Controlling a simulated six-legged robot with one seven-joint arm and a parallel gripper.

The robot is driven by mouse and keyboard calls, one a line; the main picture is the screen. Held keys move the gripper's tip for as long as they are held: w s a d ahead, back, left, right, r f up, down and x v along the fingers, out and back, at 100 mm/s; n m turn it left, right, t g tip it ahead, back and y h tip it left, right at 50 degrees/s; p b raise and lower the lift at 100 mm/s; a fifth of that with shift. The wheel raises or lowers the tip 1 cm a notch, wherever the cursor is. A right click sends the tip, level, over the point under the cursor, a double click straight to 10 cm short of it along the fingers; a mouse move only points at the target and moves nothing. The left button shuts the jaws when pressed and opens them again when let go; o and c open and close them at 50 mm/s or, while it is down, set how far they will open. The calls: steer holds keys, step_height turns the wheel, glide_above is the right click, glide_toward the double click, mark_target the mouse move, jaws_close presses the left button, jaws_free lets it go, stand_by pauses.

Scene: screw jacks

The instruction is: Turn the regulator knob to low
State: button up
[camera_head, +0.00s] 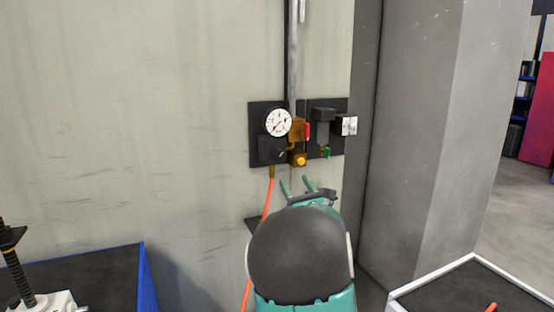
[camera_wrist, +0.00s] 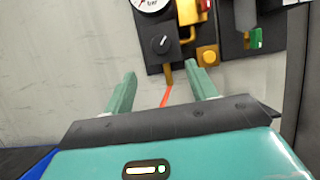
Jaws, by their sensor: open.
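The regulator knob (camera_wrist: 160,42) is a round black dial with a light pointer line, on a dark block on the wall panel. The pointer tilts up and to the right in the wrist view. A white round gauge (camera_head: 278,122) sits just above it; the gauge is cut off at the top of the wrist view. In the head view the knob (camera_head: 281,154) is small and its marks cannot be read. My gripper (camera_head: 308,184) is open and empty, below the panel. In the wrist view its two fingers (camera_wrist: 164,78) point up toward the panel, apart from the knob.
An orange hose (camera_head: 267,203) hangs from the regulator. Right of the knob are a yellow fitting (camera_head: 298,159), a red handle (camera_head: 306,131) and a green valve piece (camera_head: 326,152). A grey pillar (camera_head: 410,150) stands to the right. A blue-edged bench (camera_head: 105,270) is at lower left.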

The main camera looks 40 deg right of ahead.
mark_target(280, 156)
steer(key=x, duration=1.2)
steer(key=shift+s+d+r, duration=0.1)
steer(key=c, duration=1)
